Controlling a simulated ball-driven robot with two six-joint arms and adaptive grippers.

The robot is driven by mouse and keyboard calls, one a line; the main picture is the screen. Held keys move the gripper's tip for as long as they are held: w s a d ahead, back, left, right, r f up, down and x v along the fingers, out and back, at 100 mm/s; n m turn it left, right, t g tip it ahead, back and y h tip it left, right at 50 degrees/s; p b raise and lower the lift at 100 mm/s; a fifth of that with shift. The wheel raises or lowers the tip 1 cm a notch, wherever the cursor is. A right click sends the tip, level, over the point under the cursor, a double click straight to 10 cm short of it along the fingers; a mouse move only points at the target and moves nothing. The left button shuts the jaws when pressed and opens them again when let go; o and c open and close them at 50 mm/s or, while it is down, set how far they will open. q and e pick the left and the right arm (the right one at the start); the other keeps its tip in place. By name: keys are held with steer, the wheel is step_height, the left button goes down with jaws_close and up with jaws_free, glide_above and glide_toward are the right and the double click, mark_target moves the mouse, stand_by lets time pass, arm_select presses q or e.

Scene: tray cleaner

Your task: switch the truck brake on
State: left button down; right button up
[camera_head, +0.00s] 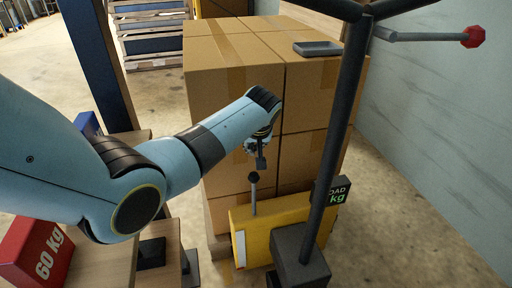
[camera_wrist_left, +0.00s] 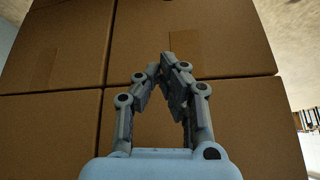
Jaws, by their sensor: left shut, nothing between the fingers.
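A yellow truck body (camera_head: 283,222) stands in front of the stacked boxes in the head view. A short lever with a dark round knob (camera_head: 254,177) rises upright from it; I cannot tell from its look whether it is the brake. My left gripper (camera_head: 261,163) points down just above the knob, apparently apart from it. In the left wrist view the same gripper (camera_wrist_left: 169,64) is shut and empty, with cardboard behind it. The lever does not show there. A dark bar with a red knob (camera_head: 473,37) sticks out at the upper right. My right gripper is not in view.
Stacked cardboard boxes (camera_head: 225,75) fill the space behind my left gripper, with a grey tray (camera_head: 317,48) on top. A dark post (camera_head: 337,140) rises right of the lever. A red 60 kg weight (camera_head: 38,252) lies at lower left. Floor is free at right.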

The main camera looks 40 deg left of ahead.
arm_select(q)
steer(key=f, duration=0.1)
steer(key=s+f, duration=0.1)
steer(key=f, duration=0.1)
steer(key=d+f+b, duration=0.1)
steer(key=shift+s+f, duration=0.2)
steer(key=shift+s, duration=0.05)
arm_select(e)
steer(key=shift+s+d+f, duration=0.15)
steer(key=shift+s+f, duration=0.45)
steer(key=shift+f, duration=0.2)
arm_select(q)
steer(key=shift+s+d, duration=0.1)
steer(key=shift+s, duration=0.05)
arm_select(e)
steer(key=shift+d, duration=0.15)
